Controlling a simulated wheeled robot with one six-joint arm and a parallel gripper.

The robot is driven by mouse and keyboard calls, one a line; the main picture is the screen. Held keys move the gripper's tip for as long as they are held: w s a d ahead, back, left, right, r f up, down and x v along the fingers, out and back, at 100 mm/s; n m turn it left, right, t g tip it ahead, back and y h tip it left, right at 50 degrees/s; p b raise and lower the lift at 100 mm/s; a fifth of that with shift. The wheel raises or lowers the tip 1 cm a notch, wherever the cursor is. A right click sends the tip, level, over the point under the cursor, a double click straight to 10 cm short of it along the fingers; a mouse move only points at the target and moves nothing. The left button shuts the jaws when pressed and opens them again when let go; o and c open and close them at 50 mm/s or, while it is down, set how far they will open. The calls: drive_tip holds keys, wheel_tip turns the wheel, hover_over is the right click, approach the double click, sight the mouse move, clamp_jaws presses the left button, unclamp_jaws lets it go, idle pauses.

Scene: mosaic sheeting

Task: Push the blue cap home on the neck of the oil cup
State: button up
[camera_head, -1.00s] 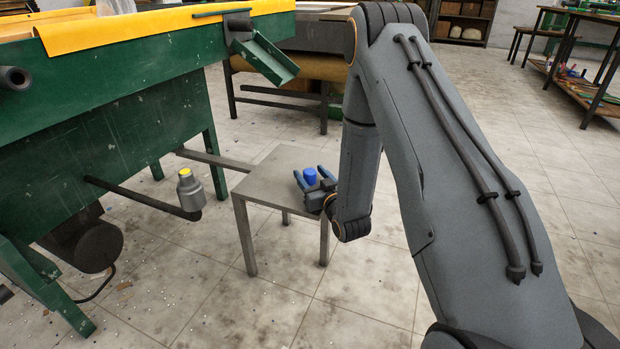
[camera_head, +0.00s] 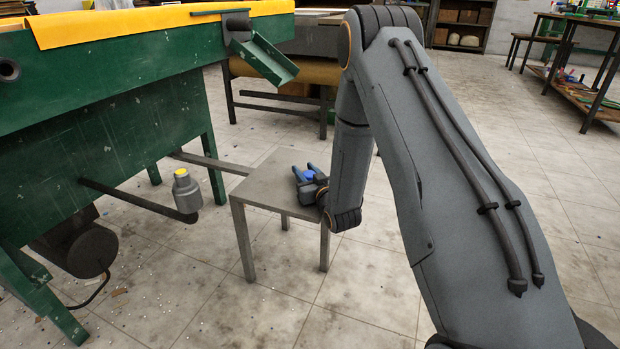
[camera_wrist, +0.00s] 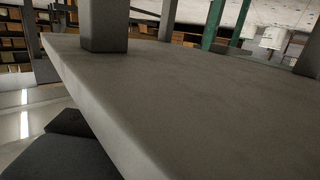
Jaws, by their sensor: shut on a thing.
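The oil cup (camera_head: 184,192) is a grey, stepped body with a yellow top, upright at the end of a dark bar, to the left of the table and well apart from my gripper. In the wrist view neither cap nor cup shows.
The small grey table (camera_head: 262,185) fills much of the wrist view (camera_wrist: 190,90), close up. The green machine (camera_head: 110,130) with a yellow sheet (camera_head: 150,20) stands at left. A dark bar (camera_head: 135,200) reaches out from it to the cup. Tiled floor is open in front.

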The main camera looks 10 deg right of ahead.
wheel_tip(320, 180, up, 9)
drive_tip(key=p, duration=0.4)
drive_tip(key=s+r+m+h, duration=0.2)
drive_tip(key=s+h, duration=0.1)
drive_tip(key=s, duration=1.7)
drive_tip(key=s+r+p, duration=0.3)
drive_tip(key=r+p, duration=0.5)
drive_tip(key=p, duration=0.8)
drive_tip(key=s+r+p, duration=0.4)
drive_tip(key=r+p, duration=0.4)
drive_tip(key=p, duration=0.8)
drive_tip(key=shift+s+d+r, duration=0.15)
drive_tip(key=shift+s+r, duration=0.1)
drive_tip(key=shift+r, duration=0.05)
